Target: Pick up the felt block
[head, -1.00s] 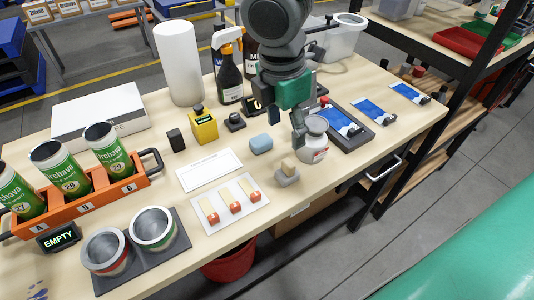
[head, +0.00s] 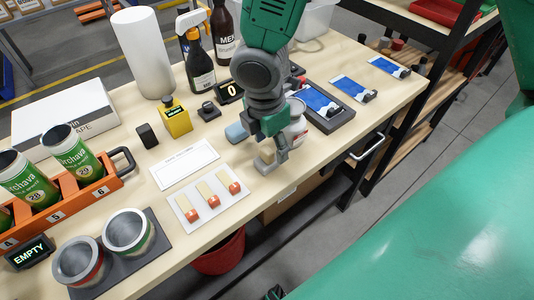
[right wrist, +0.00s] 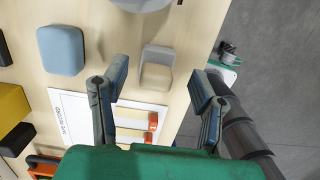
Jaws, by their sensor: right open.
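A pale beige block on a grey base, apparently the felt block (head: 266,157), is near the table's front edge. In the right wrist view the felt block (right wrist: 156,75) shows beyond and between the spread fingers. My right gripper (head: 272,163) is open, pointing down over it, and partly hides it in the head view. The right gripper (right wrist: 160,90) looks empty, with a gap on both sides of the block. A small dark and green part at the bottom edge of the head view may be my left gripper (head: 274,293); its jaws cannot be made out.
A white tray (head: 188,219) with several orange-ended strips is at the front left. Table room between these is narrow.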

